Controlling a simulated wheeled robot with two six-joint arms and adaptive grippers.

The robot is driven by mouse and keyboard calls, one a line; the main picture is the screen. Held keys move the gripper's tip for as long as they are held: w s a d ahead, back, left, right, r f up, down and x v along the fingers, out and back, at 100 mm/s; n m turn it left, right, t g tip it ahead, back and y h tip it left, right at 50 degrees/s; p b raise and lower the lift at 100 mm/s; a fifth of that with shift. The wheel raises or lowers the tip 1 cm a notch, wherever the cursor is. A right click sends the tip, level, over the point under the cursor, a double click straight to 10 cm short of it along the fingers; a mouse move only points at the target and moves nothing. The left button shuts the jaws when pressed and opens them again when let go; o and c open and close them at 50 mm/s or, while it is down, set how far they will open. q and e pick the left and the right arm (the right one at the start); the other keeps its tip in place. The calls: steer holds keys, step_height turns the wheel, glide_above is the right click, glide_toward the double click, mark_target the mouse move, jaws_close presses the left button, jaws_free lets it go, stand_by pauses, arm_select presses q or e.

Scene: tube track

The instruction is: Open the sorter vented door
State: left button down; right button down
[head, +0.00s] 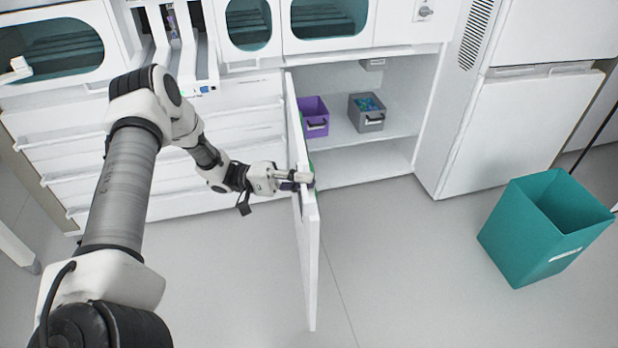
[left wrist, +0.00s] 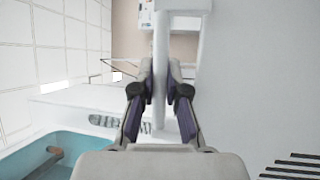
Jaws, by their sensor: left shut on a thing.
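The white cabinet door (head: 309,250) stands swung out from the open lower cabinet, seen nearly edge-on in the head view. In the left wrist view a broad pale face (left wrist: 255,90), which looks like the door's, fills the right side, with dark slots low at the right. My left gripper (head: 298,180) is at the door's front side, partway along it. In the left wrist view its fingers (left wrist: 161,88) are shut on a white upright bar (left wrist: 161,60), which looks like the door's handle. My right gripper is not in view.
Inside the cabinet, a purple bin (head: 313,118) and a grey bin (head: 366,112) stand on a shelf. A teal bin (head: 530,240) stands on the floor at the right. Drawers (head: 150,125) lie left of the door. Floor between door and teal bin is clear.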

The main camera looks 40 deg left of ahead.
arm_select(q)
steer(key=c, duration=1.4)
jaws_free()
steer(key=shift+c, duration=0.2)
steer(key=v, duration=1.2)
steer(key=shift+w+f, duration=0.1)
